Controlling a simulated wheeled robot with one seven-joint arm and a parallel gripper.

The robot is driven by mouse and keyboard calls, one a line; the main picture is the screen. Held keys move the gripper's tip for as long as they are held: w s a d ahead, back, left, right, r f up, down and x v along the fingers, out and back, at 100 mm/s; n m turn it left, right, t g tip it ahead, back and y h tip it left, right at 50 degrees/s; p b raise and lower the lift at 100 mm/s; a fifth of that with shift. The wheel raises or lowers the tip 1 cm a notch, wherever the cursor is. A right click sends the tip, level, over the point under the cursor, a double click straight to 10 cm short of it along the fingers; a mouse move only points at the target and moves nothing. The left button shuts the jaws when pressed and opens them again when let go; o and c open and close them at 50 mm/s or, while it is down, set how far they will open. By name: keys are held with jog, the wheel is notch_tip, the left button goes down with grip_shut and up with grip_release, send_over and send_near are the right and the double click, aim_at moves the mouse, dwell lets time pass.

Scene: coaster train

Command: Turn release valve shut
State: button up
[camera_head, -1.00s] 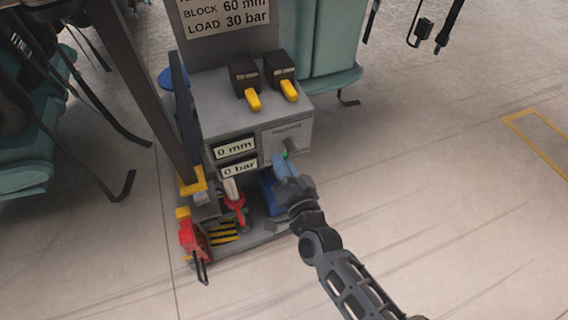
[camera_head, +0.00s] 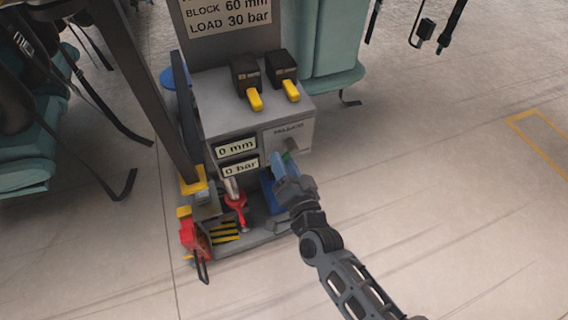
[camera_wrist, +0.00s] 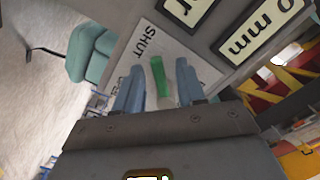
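The release valve's green handle (camera_wrist: 160,80) shows between my fingers in the wrist view, in front of a pale panel (camera_wrist: 180,40) marked SHUT. A second label beside the left finger is partly hidden.
Displays read 0 mm (camera_head: 236,148) and 0 bar (camera_head: 240,167). Two black boxes with yellow levers (camera_head: 255,100) stand on the console. A red-handled part (camera_head: 236,205) and a red device (camera_head: 191,238) are low at its left. Teal seats (camera_head: 335,45) stand behind. The floor at right is clear.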

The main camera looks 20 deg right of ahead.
jog(key=s, duration=0.7)
jog(key=shift+s, duration=0.4)
jog(key=s+d+r+n+g+p, duration=0.1)
jog(key=s+d+r+n+p, duration=0.15)
jog(key=s+r, duration=0.55)
jog(key=s+d+r+n+p, duration=0.1)
jog(key=s+r+n+p, duration=0.2)
jog(key=s, duration=0.8)
jog(key=s+d+r+n+g+p, duration=0.1)
jog(key=s+r+n+p, duration=0.1)
jog(key=s+r, duration=0.4)
jog(key=s+d+r+n+g+p, duration=0.1)
jog(key=s+d+r+p, duration=0.1)
jog(key=s+r, duration=0.4)
notch_tip(320, 180, up, 6)
jog(key=shift+s+f+n+p, duration=0.25)
jog(key=shift+n+p, duration=0.1)
jog(key=shift+p, duration=0.4)
